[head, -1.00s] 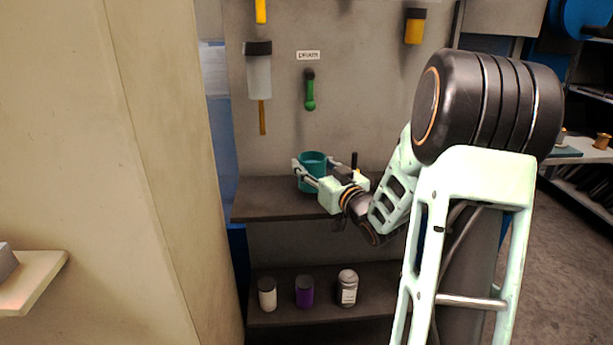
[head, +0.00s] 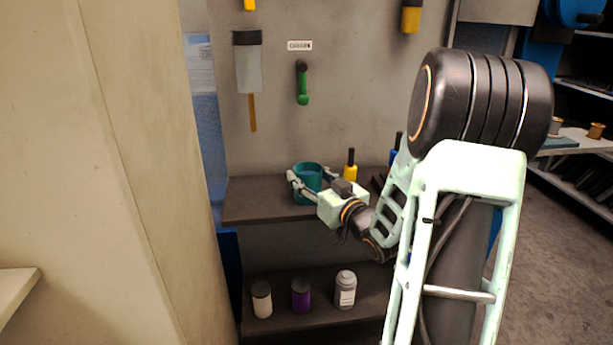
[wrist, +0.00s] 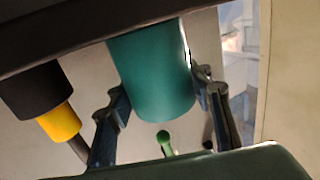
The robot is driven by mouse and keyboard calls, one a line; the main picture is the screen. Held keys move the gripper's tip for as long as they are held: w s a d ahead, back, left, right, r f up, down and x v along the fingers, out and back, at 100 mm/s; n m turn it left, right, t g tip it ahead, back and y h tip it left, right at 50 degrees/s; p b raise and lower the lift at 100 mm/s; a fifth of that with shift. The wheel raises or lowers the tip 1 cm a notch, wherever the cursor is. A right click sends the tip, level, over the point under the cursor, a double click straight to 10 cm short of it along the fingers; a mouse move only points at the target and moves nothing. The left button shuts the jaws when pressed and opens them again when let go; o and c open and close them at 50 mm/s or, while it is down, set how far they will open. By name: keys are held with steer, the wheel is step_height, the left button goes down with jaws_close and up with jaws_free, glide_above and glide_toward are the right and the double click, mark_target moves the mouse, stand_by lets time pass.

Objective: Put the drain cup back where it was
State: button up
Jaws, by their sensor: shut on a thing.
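The teal drain cup (head: 308,180) is at the upper shelf (head: 255,198), toward its left part, below the wall label. My gripper (head: 310,174) is shut on the cup, with one finger on each side. The cup looks upright. I cannot tell whether its base touches the shelf. In the wrist view the cup (wrist: 152,75) sits between the two fingers (wrist: 160,104), and a dark bar hides its upper end in the picture.
A green-handled tool (head: 303,88) hangs above.

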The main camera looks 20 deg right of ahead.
steer(key=shift+f, duration=0.2)
steer(key=o, duration=1.3)
steer(key=shift+r, duration=0.1)
steer(key=shift+c, duration=0.2)
steer(key=shift+r, duration=0.15)
steer(key=s+d+p, duration=0.1)
steer(key=s+p, duration=0.1)
steer(key=s, duration=1)
steer(key=shift+d, duration=0.2)
